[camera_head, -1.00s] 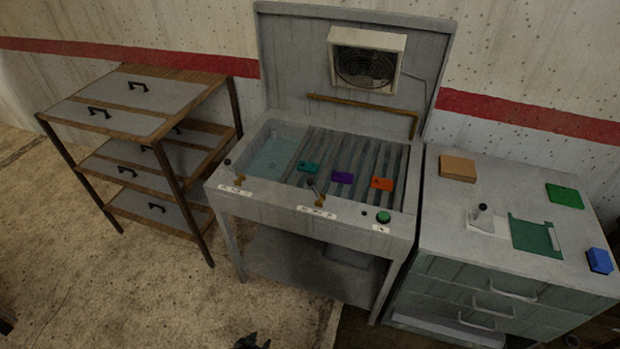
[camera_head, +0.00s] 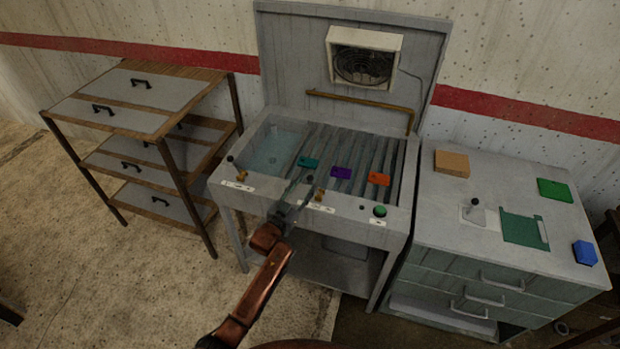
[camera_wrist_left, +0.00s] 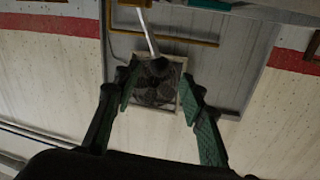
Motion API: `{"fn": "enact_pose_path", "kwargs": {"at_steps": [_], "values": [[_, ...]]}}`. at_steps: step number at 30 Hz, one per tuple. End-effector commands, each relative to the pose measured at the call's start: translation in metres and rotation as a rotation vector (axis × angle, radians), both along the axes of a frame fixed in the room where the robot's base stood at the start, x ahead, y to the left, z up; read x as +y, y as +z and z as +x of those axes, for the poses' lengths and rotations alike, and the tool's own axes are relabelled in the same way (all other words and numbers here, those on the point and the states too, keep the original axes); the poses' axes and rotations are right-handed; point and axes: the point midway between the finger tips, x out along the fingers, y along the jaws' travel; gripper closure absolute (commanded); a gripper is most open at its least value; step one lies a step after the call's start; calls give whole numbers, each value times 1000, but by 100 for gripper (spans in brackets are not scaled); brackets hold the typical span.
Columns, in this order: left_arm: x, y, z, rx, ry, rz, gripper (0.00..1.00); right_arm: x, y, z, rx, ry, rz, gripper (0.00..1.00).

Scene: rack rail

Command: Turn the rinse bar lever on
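A gray wash bench (camera_head: 300,205) has two lever valves on its front edge: a left lever (camera_head: 231,159) with a brass base and a middle lever (camera_head: 311,181) with a brass base (camera_head: 319,195). Their labels are too small to read. A brass pipe (camera_head: 360,102) runs across the back panel. My left gripper (camera_head: 290,201) is in front of the bench, close to the middle lever. In the left wrist view, its green-padded fingers (camera_wrist_left: 160,80) are spread, with a pale lever rod and dark knob (camera_wrist_left: 158,66) between them in the picture. Contact cannot be told. My right gripper is out of view.
Teal (camera_head: 307,161), purple (camera_head: 341,172) and orange (camera_head: 379,179) blocks lie on the slatted bench top. A green button (camera_head: 380,211) sits right of the middle lever. A drawer cabinet (camera_head: 450,225) stands right, a wooden shelf unit (camera_head: 110,118) left. A fan (camera_head: 363,65) hangs behind.

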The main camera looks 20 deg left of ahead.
Motion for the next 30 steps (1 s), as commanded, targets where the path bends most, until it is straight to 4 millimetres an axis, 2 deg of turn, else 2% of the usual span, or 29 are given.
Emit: {"fn": "enact_pose_path", "kwargs": {"at_steps": [6,12,21,30], "values": [[-7,-1,34,1,0,0,62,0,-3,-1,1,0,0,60],[-10,-1,50,1,0,0,62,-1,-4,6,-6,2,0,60],[-11,-1,52,1,0,-1,62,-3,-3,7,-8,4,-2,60],[-11,-1,52,2,0,0,83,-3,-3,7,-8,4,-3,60]]}}
